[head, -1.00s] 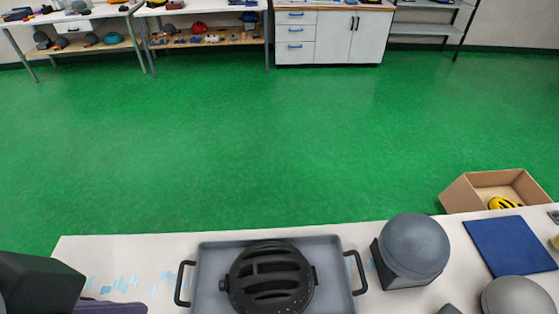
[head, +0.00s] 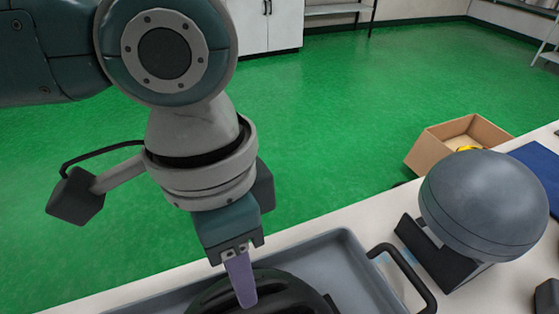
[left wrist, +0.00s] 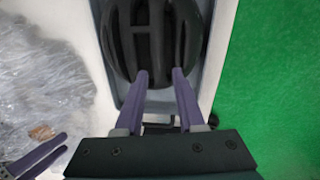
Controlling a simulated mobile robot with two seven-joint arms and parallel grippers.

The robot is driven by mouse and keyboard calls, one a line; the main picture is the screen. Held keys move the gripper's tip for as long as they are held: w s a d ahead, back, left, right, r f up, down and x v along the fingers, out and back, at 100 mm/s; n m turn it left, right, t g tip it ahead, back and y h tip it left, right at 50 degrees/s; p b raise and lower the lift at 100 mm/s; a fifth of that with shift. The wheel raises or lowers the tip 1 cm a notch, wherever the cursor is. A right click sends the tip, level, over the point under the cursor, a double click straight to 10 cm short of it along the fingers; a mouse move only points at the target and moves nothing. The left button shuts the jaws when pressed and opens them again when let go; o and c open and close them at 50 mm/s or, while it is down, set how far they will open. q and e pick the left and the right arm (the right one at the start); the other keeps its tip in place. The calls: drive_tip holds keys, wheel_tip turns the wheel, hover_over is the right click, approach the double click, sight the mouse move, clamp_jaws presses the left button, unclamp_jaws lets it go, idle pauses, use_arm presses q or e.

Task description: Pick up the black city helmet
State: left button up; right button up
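The black helmet (head: 285,296) with vent slots lies in the grey tray (head: 342,244) at the bottom of the head view, cut off by the frame. In the left wrist view the helmet (left wrist: 155,35) fills the top middle. My left gripper (head: 246,300) points down over the helmet, and one purple finger shows in front of it. In the left wrist view my left gripper (left wrist: 160,73) is open, with its two fingertips apart at the helmet's near edge. Contact cannot be told. My right gripper (left wrist: 62,143) shows at the lower left of that view, its fingers apart and empty.
A grey dome-shaped helmet (head: 485,200) on a dark stand is right of the tray, close to the tray's black handle (head: 412,275). A cardboard box (head: 440,147) with something yellow in it stands beyond the table. A blue mat (head: 540,165) lies at the right.

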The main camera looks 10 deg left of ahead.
sight(253, 312)
use_arm(q)
drive_tip(key=f, duration=0.3)
drive_tip(key=shift+s+d+f, duration=0.2)
drive_tip(key=shift+s+f, duration=0.1)
drive_tip(key=shift+f, duration=0.1)
drive_tip(key=f, duration=0.4)
drive_tip(key=f+b, duration=0.1)
drive_tip(key=shift+s+d+f, duration=0.15)
drive_tip(key=shift+d+f, duration=0.2)
drive_tip(key=shift+f, duration=0.05)
drive_tip(key=shift+c, duration=0.2)
clamp_jaws()
drive_tip(key=shift+r, duration=0.1)
